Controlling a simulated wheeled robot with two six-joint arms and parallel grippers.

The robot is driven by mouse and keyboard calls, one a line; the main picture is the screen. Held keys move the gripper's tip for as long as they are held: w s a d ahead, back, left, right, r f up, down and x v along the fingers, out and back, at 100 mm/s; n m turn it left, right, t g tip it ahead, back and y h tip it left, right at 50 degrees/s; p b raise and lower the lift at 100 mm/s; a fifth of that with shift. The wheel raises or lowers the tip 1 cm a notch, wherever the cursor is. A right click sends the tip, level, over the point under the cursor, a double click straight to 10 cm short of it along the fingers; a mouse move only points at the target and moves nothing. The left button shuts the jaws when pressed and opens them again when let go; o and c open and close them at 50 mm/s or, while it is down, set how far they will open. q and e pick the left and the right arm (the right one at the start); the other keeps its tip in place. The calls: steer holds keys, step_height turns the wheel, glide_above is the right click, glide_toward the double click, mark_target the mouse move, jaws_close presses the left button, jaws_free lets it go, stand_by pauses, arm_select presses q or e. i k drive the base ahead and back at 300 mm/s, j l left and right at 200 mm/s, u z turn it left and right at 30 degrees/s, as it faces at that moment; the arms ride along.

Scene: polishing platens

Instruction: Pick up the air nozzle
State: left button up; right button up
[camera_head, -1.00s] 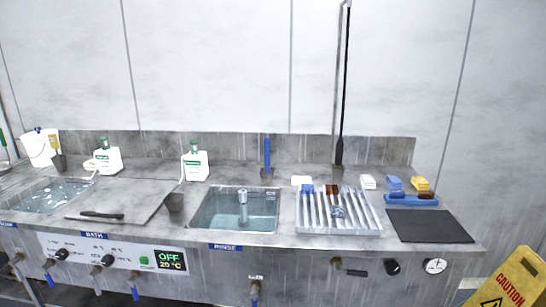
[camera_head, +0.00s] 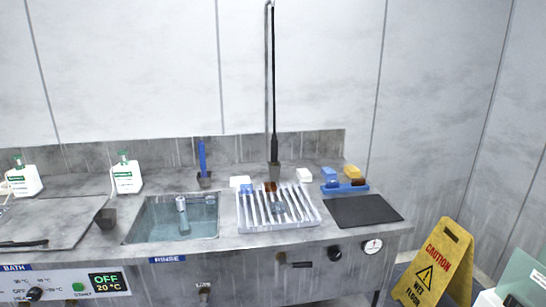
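A thin black vertical wand, which looks like the air nozzle (camera_head: 274,140), stands at the back of the counter. Its wider lower end sits in a small grey holder (camera_head: 274,176), and a thin black line runs up from it to a hook near the top of the view. A grey pipe runs up the wall beside it. The nozzle tip is hidden in the holder. Neither of my grippers is in view.
The metal counter holds a rinse basin (camera_head: 150,225) with water, a ribbed rack (camera_head: 310,222), a dark mat (camera_head: 362,210), a blue brush (camera_head: 345,188), sponges (camera_head: 352,172) and white bottles (camera_head: 127,176). A yellow caution sign (camera_head: 437,262) stands on the floor at right.

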mark_target(274, 142)
steer(key=u, duration=0.3)
steer(key=i+l+u, duration=0.15)
steer(key=l+u, duration=0.25)
steer(key=i+l+u, duration=0.1)
steer(key=l+u, duration=1)
